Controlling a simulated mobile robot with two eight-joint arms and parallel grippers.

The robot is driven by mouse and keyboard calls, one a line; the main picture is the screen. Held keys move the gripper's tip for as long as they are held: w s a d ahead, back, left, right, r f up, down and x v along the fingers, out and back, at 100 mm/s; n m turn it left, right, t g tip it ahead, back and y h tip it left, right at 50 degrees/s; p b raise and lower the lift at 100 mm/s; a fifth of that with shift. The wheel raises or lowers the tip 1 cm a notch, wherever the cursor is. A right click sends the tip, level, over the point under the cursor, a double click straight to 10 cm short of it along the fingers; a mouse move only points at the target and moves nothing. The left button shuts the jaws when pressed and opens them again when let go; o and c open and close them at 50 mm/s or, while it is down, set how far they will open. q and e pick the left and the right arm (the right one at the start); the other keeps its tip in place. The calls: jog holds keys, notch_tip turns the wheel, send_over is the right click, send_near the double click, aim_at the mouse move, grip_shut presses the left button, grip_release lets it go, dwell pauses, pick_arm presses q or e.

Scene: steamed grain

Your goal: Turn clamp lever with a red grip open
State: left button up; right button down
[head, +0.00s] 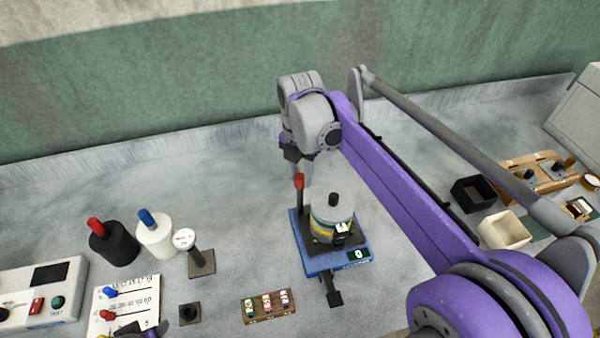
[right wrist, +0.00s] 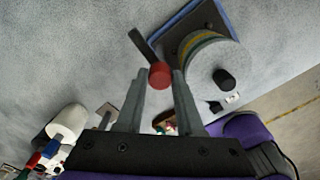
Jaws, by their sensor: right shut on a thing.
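The clamp lever has a red grip (head: 299,181) and stands at the left side of a round grey pot (head: 335,208) on a blue base (head: 323,262). In the head view the lever looks upright. My right gripper (head: 304,172) reaches down onto the lever from above. In the right wrist view the red grip (right wrist: 160,75) sits between the fingertips of my right gripper (right wrist: 160,82), with the dark lever arm (right wrist: 142,45) running away from it. The fingers are shut on the grip. My left gripper is not in view.
A small rack with coloured vials (head: 268,306) lies front left of the base. A black canister (head: 113,247), a white canister (head: 155,238) and a gauge on a post (head: 186,240) stand to the left. A black box (head: 473,193) and cream box (head: 504,230) stand right, beyond my arm.

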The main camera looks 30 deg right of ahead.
aim_at(300, 176)
dwell(0.4)
jog(key=c, duration=0.5)
grip_release()
jog(key=shift+c, duration=0.2)
notch_tip(300, 176, up, 11)
jog(key=shift+p, duration=0.35)
jog(key=shift+f, duration=0.1)
